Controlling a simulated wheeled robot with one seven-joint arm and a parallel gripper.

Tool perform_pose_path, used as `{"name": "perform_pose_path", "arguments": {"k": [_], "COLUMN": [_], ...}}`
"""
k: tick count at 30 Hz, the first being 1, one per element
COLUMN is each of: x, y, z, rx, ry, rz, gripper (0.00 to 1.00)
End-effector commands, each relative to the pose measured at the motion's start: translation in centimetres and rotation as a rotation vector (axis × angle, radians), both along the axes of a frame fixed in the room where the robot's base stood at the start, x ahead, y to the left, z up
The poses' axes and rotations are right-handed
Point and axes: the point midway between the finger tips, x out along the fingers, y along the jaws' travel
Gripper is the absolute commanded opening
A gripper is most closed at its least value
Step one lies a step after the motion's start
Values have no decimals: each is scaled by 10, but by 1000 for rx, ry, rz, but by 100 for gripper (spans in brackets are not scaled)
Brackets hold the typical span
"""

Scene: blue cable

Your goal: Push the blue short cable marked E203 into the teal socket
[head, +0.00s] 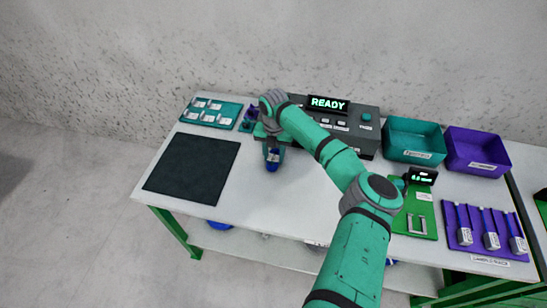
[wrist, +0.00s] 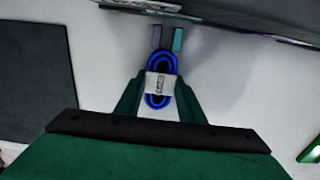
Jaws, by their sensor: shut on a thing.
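My gripper (wrist: 158,92) is shut on a coiled blue cable (wrist: 158,62) with a white label. The label's print is too small to read surely. The cable's two straight ends, one grey and one teal, point up in the wrist view, towards the dark device edge and apart from it. In the head view the blue cable (head: 272,164) hangs below my gripper, over the white table in front of the grey device (head: 364,138) with a READY display. The teal socket cannot be made out; my arm covers part of the device front.
A dark mat (head: 193,168) lies at left, a teal board with white labels (head: 211,112) behind it. A teal bin (head: 414,153) and a purple bin (head: 478,165) stand at right. A green tester (head: 416,218) and a purple rack (head: 490,250) stand in front of them.

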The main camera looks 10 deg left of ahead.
Motion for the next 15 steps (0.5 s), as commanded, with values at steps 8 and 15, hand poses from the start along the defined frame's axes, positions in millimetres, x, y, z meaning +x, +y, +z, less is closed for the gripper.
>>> {"name": "perform_pose_path", "arguments": {"k": [8,15], "x": [7,12], "y": [1,-1], "z": [0,0], "rx": [0,0], "ry": [0,0], "rz": [2,-2], "gripper": [12,12]}}
